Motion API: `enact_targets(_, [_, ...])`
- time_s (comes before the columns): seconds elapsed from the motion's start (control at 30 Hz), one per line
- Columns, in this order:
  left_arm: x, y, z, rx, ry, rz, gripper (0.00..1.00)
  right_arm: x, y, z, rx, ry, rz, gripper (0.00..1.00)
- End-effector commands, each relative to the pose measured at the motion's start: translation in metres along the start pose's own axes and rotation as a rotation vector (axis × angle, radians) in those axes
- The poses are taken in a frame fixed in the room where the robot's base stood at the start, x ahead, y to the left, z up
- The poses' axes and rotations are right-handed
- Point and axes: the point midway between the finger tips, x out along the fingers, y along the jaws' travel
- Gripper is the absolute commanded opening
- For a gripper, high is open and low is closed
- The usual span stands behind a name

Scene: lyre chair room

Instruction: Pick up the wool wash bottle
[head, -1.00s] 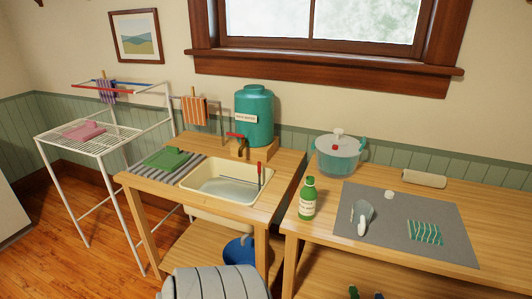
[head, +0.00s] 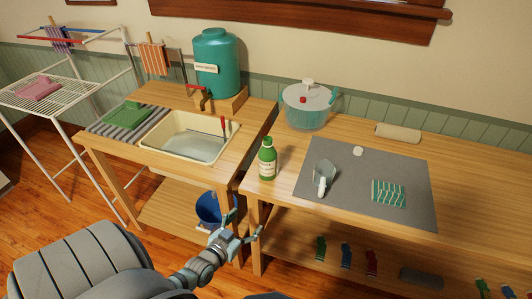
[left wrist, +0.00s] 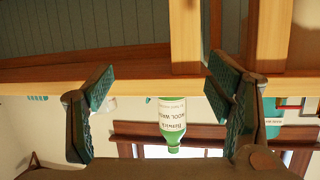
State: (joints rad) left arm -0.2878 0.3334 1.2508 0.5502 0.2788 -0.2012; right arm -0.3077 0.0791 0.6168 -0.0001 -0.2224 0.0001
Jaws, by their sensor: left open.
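My right gripper is not in view.
The table's front edge (head: 330,215) lies between my left gripper and the bottle. A sink (head: 190,137) is left, across a gap.

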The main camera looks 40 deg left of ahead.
Motion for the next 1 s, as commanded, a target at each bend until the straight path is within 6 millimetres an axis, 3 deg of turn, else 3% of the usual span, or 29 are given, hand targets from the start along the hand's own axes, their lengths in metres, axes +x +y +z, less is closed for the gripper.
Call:
enact_targets(0.03, [0.002,-0.006,-0.049,-0.016,0.107,-0.006,0.74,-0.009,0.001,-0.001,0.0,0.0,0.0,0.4])
enact_targets(0.1, [0.002,-0.012,-0.099,-0.042,0.231,-0.014,0.74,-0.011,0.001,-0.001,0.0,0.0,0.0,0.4])
enact_targets(0.2, [0.009,-0.016,-0.13,-0.061,0.313,-0.019,0.74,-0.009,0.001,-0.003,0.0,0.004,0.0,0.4])
enact_targets(0.5, [0.08,-0.016,-0.149,-0.063,0.318,-0.017,0.74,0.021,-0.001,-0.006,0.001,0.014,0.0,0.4])
enact_targets(0.67, [0.1,-0.018,-0.154,-0.063,0.315,-0.017,0.74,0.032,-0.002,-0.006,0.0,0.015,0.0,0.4])
enact_targets(0.83, [0.133,-0.024,-0.159,-0.063,0.315,-0.017,0.74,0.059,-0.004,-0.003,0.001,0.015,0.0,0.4])
enact_targets(1.0, [0.142,-0.024,-0.167,-0.063,0.312,-0.016,0.74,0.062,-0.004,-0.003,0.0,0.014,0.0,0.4])
